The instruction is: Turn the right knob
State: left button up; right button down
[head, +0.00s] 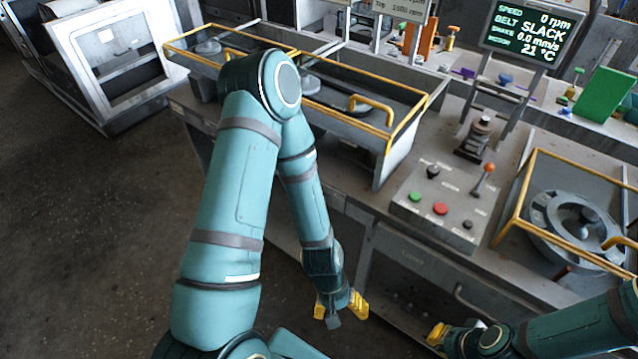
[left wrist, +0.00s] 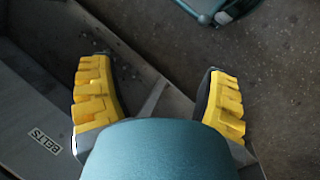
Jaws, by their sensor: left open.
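A sloped grey control panel (head: 440,205) stands on the bench in the head view. It carries a black knob (head: 433,172) at the upper left and a small dark knob or button (head: 468,224) at the lower right. Which of them is the task's right knob, I cannot tell. My left gripper (head: 341,306) hangs below and left of the panel, in front of the bench, open and empty. Its spread yellow fingers also show in the left wrist view (left wrist: 160,95). My right gripper (head: 438,334) is low at the right, below the panel, with its fingers mostly hidden.
The panel also has a green button (head: 415,197), a red button (head: 440,209) and an orange-tipped lever (head: 485,178). Yellow-railed housings flank it, one open (head: 345,120), one round (head: 575,225). A display (head: 526,34) reads belt slack. Floor at left is clear.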

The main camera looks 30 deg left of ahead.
pick_arm(q)
jog(key=s+d+r+n+g+h, duration=0.2)
jog(key=s+n+g+h, duration=0.1)
jog(key=s+n+h, duration=0.4)
jog(key=w+a+r+n+t+h+b, duration=0.1)
jog(key=w+a+r+n+t+b, duration=0.1)
jog(key=w+a+n+t, duration=0.5)
jog(key=w+a+r+n+t+h+b, duration=0.15)
jog(key=w+n+t, duration=0.5)
jog(key=n, duration=0.65)
jog(key=w+a+n+t+y, duration=0.1)
jog(key=a+n+t+y, duration=0.85)
jog(key=a+y, duration=0.4)
jog(key=shift+g+h, duration=0.5)
jog(key=shift+h, duration=0.2)
jog(key=w, duration=0.7)
jog(key=w+b, duration=0.1)
jog(key=w, duration=0.6)
jog(key=shift+a+r+b, duration=0.15)
jog(key=shift+r+b, duration=0.05)
jog(key=shift+b, duration=0.1)
pick_arm(e)
jog(key=f, duration=0.5)
jog(key=shift+s+a+f, duration=0.1)
jog(key=shift+s+a, duration=0.05)
jog(key=shift+s, duration=0.05)
